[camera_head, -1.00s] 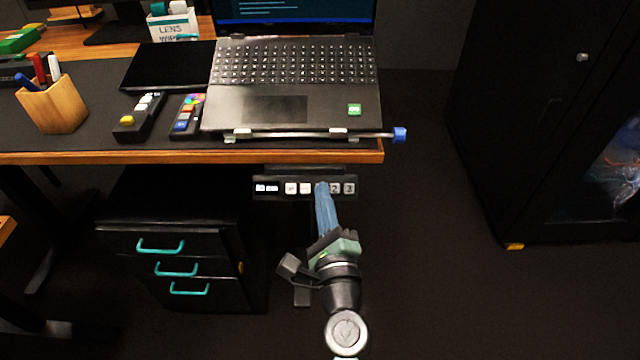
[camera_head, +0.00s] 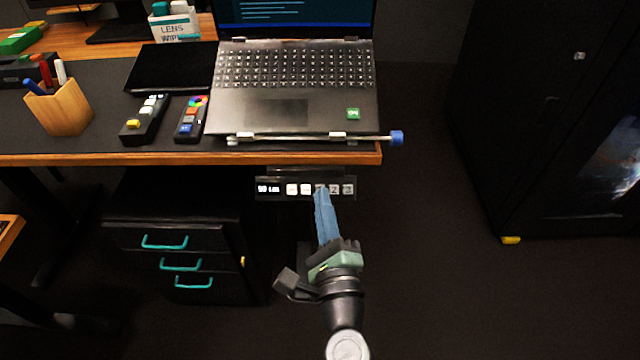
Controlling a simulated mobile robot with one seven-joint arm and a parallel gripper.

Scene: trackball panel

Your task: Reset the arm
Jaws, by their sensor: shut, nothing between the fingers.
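My gripper (camera_head: 319,192) is shut and empty, its blue fingers pointing up and away from me. Its fingertips are at the small button panel (camera_head: 264,189) under the desk's front edge and cover part of one of its buttons. I cannot tell whether the tips touch the panel. The panel has a lit display at its left and a row of pale buttons, the right ones marked with numbers. My arm reaches up from the bottom of the view, right of the drawer cabinet.
The desk edge (camera_head: 200,158) is just above my gripper. A laptop (camera_head: 290,105) stands on it, with a blue-ended rod (camera_head: 396,138) jutting right. A black drawer cabinet (camera_head: 170,226) is at left, a dark cabinet (camera_head: 560,130) at right. The floor between is clear.

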